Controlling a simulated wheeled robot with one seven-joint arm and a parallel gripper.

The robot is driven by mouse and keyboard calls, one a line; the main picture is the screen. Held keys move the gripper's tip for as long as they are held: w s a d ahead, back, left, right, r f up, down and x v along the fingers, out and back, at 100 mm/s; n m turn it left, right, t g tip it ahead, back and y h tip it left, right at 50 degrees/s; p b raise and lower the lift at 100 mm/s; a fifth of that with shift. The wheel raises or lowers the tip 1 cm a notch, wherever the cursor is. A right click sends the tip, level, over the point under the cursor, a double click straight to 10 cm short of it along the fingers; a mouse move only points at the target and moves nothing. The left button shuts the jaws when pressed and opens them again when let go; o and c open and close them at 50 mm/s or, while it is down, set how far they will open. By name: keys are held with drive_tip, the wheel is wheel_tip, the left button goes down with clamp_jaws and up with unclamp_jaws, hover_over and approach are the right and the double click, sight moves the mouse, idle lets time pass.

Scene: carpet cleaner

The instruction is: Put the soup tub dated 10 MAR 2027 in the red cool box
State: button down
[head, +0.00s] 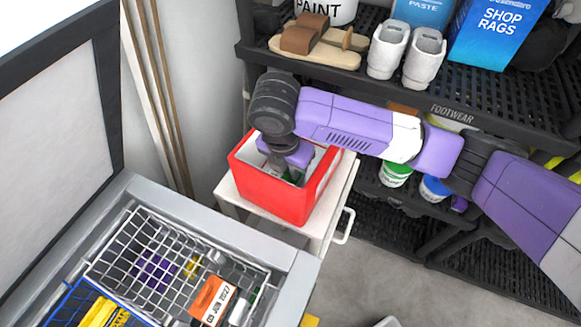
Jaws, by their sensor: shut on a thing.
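The red cool box (270,192) stands open on a small white cart. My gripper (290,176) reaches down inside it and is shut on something. Only a little green and dark shows between the fingers, so I cannot read a date on it or tell whether it touches the box floor. The box's front wall and my wrist hide most of it. In the wire basket at lower left, an orange label (212,300) reads JUN 2027, with the day unclear. No label reading 10 MAR 2027 is legible.
An open chest freezer (290,265) holds the wire basket (118,240) and a blue basket (62,305). The white cart (232,205) has a handle at right. A black shelf rack (395,85) with footwear stands behind my arm. Grey floor (385,270) is clear at lower right.

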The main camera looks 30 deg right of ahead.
drive_tip(key=c, duration=1.4)
unclamp_jaws()
drive_tip(key=shift+v, duration=3.95)
drive_tip(key=shift+r, duration=0.1)
